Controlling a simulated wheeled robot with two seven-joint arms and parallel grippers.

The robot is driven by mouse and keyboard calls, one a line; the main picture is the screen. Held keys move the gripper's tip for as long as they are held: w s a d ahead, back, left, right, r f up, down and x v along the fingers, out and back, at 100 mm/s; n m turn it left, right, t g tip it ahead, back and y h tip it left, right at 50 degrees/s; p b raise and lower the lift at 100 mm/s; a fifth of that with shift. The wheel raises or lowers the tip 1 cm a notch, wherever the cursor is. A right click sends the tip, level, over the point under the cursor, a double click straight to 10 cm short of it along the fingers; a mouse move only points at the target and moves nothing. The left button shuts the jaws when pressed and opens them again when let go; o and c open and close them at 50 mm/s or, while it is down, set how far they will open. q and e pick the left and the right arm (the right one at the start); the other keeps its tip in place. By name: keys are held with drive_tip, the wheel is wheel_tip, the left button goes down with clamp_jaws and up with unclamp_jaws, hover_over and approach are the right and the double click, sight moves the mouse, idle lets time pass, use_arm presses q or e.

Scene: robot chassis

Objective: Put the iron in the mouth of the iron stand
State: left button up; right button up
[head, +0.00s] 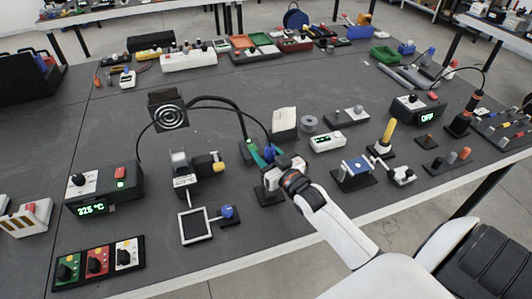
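My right gripper (275,162) reaches in from the lower right over the middle of the table. A black block (268,194), which looks like part of the iron stand, is just below the gripper. Its mouth is hidden, and I cannot tell how the iron's tip lies to it. My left gripper is not in view.
A station (105,190) reading about 325 °C is at left. A second iron (466,113) stands at right by a station (418,108) reading OFF.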

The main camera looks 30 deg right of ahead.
drive_tip(key=shift+o, duration=0.5)
drive_tip(key=shift+s, duration=0.1)
drive_tip(key=shift+s+f, duration=0.1)
drive_tip(key=shift+s, duration=0.1)
drive_tip(key=s+b, duration=0.1)
drive_tip(key=s, duration=1)
drive_tip(key=shift+s+d+b, duration=0.15)
drive_tip(key=shift+s+b, duration=0.1)
drive_tip(key=shift+b, duration=0.1)
wheel_tip(320, 180, up, 10)
drive_tip(key=p, duration=1)
drive_tip(key=shift+p, duration=0.4)
